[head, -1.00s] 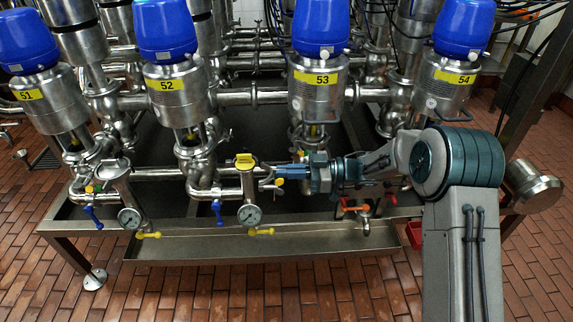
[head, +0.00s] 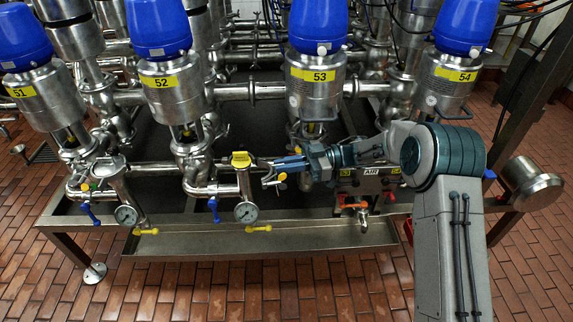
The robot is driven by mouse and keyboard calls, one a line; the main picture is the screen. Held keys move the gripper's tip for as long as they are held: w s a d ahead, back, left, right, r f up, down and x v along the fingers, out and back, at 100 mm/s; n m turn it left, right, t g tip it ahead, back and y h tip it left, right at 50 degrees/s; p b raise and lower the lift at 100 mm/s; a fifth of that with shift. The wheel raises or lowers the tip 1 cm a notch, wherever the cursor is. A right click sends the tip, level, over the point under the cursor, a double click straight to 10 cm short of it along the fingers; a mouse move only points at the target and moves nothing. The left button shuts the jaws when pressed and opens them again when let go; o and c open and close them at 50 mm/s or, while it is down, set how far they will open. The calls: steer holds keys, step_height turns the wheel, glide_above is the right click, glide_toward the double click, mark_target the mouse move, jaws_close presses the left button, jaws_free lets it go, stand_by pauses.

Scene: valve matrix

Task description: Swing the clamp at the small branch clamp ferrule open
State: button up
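The small branch clamp ferrule appears to be at the right end of the short branch beside the yellow-capped fitting (head: 241,160), below valve 52 and left of valve 53. A small metal clamp with a yellow knob (head: 282,177) shows there, just under my fingers. Whether the clamp is shut or loosened is too small to tell. My gripper (head: 274,164) reaches in from the right, its blue fingers pointing left, just above the clamp knob and close to the branch. The fingers partly hide the ferrule. I cannot tell whether they touch it or how far apart they are.
A pressure gauge (head: 246,212) hangs below the branch, with a yellow handle (head: 258,229) under it. Blue-headed valves (head: 318,27) stand above. A red-handled tap (head: 354,205) is at lower right. A steel drip tray (head: 200,243) runs along the front; the tiled floor before it is clear.

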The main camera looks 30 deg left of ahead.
steer(key=shift+o, duration=1.2)
steer(key=shift+a, duration=0.1)
steer(key=v, duration=1.4)
steer(key=shift+s, duration=0.1)
